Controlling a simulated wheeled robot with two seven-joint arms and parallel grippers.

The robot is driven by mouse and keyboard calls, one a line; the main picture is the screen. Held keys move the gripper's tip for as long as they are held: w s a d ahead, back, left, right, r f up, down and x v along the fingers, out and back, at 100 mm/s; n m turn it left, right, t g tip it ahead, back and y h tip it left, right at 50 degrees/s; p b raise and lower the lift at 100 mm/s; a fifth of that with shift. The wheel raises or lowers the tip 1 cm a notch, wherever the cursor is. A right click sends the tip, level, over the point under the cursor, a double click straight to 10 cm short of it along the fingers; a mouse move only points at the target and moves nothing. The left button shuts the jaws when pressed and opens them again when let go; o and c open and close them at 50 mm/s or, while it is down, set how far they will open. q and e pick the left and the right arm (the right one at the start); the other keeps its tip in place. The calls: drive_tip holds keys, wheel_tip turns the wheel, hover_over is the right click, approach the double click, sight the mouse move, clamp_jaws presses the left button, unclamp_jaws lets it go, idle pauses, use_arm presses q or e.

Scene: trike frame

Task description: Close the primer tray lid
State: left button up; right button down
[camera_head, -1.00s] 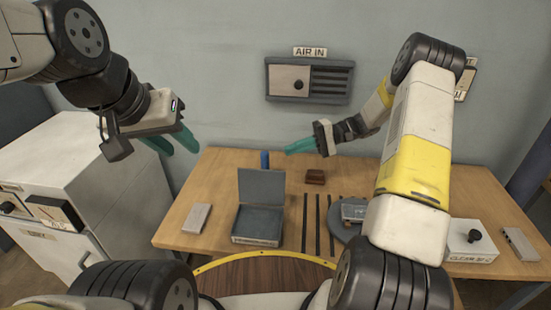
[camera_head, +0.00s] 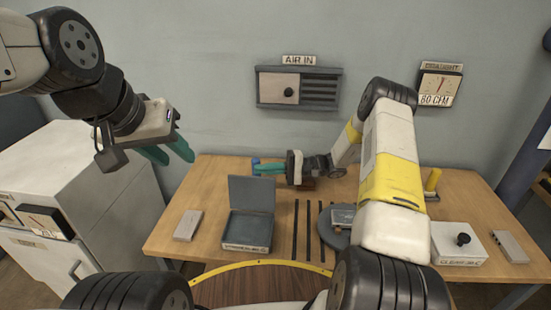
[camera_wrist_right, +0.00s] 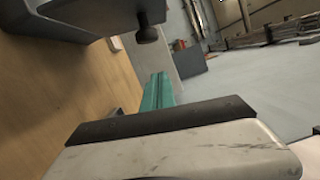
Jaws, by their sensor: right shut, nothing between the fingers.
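The primer tray (camera_head: 245,241) is a dark grey box on the wooden table, with a label on its front. Its flat grey lid (camera_head: 251,194) stands open, raised almost upright at the back edge. My right gripper (camera_head: 256,168) is shut and empty. Its green fingers lie level just above and behind the lid's top edge in the head view; I cannot tell whether they touch it. The green fingers (camera_wrist_right: 157,92) also show in the right wrist view. My left gripper (camera_head: 168,153) hangs to the left, above the table's edge, with its fingers apart and empty.
A small blue object (camera_head: 255,162) is partly hidden behind my right fingertips. A pale block (camera_head: 187,225) lies left of the tray. Dark strips (camera_head: 308,228) and a round grey plate (camera_head: 329,228) lie right of it. A white box (camera_head: 458,244) stands further right.

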sight(253, 190)
drive_tip(key=shift+s+a+r, duration=0.15)
drive_tip(key=shift+s, duration=0.85)
drive_tip(key=shift+s+a+r, duration=0.15)
drive_tip(key=shift+s, duration=0.8)
drive_tip(key=shift+r, duration=0.15)
